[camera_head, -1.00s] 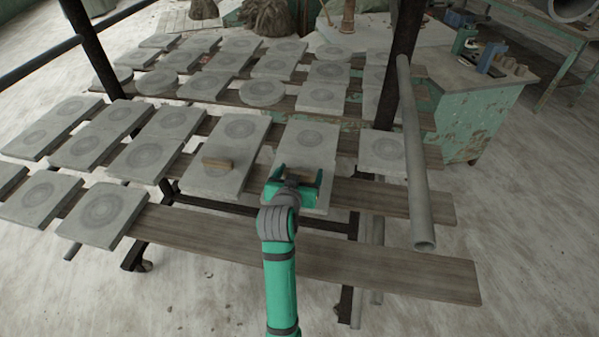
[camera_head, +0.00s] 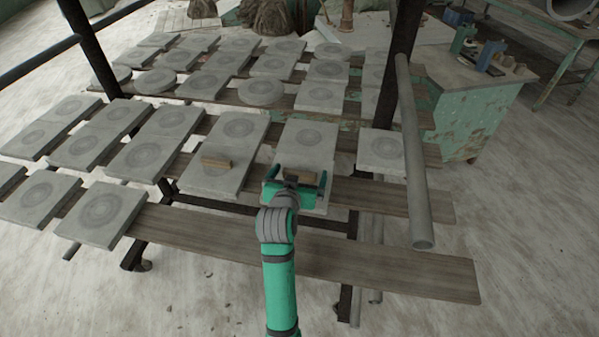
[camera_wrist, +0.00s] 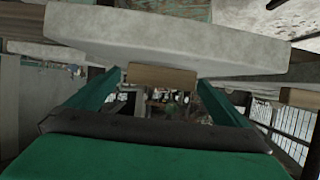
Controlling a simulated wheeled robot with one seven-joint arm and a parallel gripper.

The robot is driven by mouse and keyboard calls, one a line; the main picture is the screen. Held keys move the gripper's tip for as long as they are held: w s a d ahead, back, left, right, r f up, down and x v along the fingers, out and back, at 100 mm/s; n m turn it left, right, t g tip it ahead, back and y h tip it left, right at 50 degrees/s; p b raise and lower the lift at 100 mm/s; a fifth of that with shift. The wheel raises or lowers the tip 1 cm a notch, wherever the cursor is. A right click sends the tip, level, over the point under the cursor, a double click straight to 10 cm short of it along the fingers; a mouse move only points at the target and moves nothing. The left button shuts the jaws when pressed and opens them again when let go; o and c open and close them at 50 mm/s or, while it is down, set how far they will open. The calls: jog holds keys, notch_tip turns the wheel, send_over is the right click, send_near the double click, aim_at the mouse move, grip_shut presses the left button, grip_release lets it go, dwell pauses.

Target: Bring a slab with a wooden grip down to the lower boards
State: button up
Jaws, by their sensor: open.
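One grey slab (camera_head: 304,150) with a round ring mark has a wooden grip (camera_head: 301,177) at its near end. My gripper (camera_head: 296,182) is open at this grip, a finger on each side. In the wrist view the grip (camera_wrist: 162,78) is between the spread fingers, with the slab (camera_wrist: 165,42) filling the top; gaps show beside the grip. Bare dark boards show below: a front board (camera_head: 350,262) and one further back (camera_head: 390,195).
Several plain slabs lie on the rack, including one (camera_head: 381,150) right of my gripper and one (camera_head: 103,215) on the front board's left end. A grey pipe (camera_head: 418,190) and a dark post (camera_head: 395,70) stand at right. The front board's right stretch is clear.

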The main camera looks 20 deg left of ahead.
jog(key=a+v, duration=0.1)
jog(key=v, duration=0.9)
jog(key=shift+s+d, duration=0.15)
jog(key=shift+d, duration=0.25)
jog(key=shift+r, duration=0.1)
